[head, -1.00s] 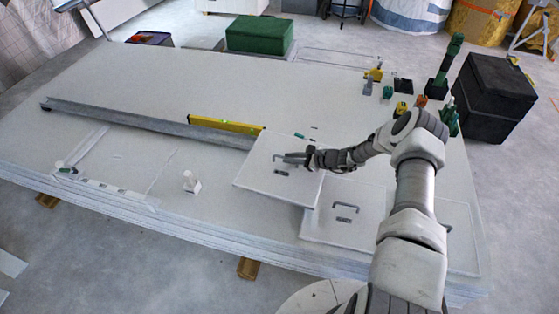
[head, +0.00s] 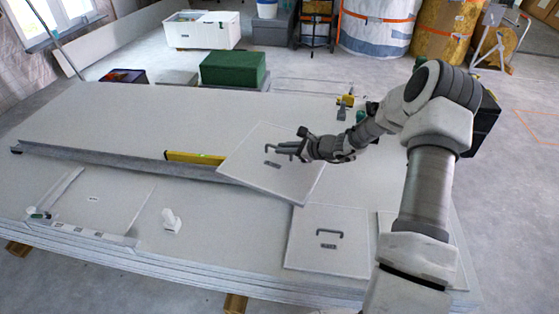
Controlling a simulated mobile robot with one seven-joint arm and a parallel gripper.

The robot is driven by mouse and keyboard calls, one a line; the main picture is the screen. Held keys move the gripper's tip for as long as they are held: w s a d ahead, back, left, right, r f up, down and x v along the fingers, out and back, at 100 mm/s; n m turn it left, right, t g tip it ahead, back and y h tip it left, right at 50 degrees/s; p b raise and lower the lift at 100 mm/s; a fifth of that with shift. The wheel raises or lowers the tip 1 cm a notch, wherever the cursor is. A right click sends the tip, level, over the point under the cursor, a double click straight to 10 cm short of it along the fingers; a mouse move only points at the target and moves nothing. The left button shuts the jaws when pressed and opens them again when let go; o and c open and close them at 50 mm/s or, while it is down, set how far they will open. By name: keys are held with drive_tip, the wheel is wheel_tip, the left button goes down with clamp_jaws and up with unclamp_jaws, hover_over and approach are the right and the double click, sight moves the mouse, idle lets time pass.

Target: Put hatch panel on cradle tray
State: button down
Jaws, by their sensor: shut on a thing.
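My gripper (head: 295,149) is shut on the handle of a square, light grey hatch panel (head: 261,178). The panel has a dark label below its handle. It is held turned and appears raised over the table, covering the right end of a long grey rail. A flat outlined area with a pale, marked front strip (head: 95,234) lies at the left of the table; it may be the cradle tray, but I cannot tell for sure.
Another handled panel (head: 328,262) lies at the front, with a further one partly behind my arm. A yellow level (head: 194,157) lies along the grey rail (head: 110,163). A small white object (head: 171,220) stands left of the held panel. A green box (head: 233,68) is beyond the table.

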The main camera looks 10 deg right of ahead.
drive_tip(key=s+d+r+m+t+h, duration=0.1)
drive_tip(key=s+r+m+h, duration=0.1)
drive_tip(key=s+r, duration=0.5)
drive_tip(key=s+d+r+m+t+h, duration=0.1)
drive_tip(key=s+d+r+m+h, duration=0.1)
drive_tip(key=s+r, duration=0.5)
wheel_tip(320, 180, up, 3)
drive_tip(key=shift+d+f+m+h, duration=0.2)
drive_tip(key=shift+d+m+h, duration=0.05)
drive_tip(key=shift+m+h, duration=0.05)
